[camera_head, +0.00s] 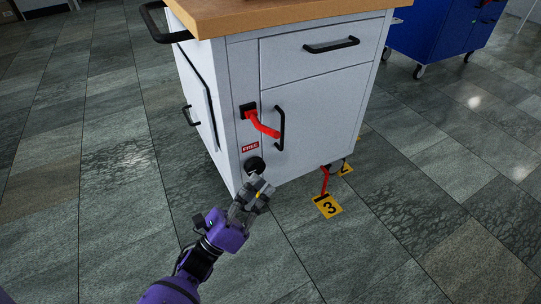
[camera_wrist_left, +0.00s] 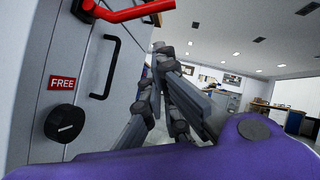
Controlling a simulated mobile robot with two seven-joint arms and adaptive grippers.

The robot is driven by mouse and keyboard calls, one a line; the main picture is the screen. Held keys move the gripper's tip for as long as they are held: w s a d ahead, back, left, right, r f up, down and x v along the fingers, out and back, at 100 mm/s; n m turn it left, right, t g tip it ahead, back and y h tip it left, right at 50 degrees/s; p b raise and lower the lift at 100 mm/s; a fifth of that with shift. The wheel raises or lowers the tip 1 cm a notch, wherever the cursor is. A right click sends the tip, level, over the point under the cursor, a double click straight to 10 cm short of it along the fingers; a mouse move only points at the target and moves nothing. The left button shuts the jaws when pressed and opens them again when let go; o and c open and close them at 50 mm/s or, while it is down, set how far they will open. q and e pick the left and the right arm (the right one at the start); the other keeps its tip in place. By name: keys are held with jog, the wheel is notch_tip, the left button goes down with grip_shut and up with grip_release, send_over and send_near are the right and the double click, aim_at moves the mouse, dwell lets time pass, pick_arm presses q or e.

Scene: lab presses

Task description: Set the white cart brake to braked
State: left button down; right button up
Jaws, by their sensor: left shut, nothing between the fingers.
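The white cart (camera_head: 302,100) stands with a wooden top in the head view. A red brake lever (camera_head: 264,124) sticks out from a black mount on its front and slopes down to the right. A red label reading FREE (camera_head: 250,147) is below it, with a black round knob (camera_head: 255,164) under the label. My left gripper (camera_head: 262,186) is shut and empty, just below the knob. In the left wrist view, the red lever (camera_wrist_left: 125,12) is at the top, and the gripper fingers (camera_wrist_left: 165,55) are beside the cart front. My right gripper is not in view.
A black handle (camera_head: 281,128) is on the cart door, and another (camera_head: 332,46) is on the drawer. Yellow floor markers (camera_head: 328,206) lie by the cart's lower right. A blue cabinet (camera_head: 440,30) stands back right. The tiled floor in front is clear.

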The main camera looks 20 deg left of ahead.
pick_arm(q)
jog(key=w+r+b, duration=0.1)
jog(key=w+r, duration=0.4)
jog(key=r, duration=0.1)
jog(key=shift+w+d+b, duration=0.35)
jog(key=shift+d, duration=0.1)
jog(key=shift+r, duration=0.2)
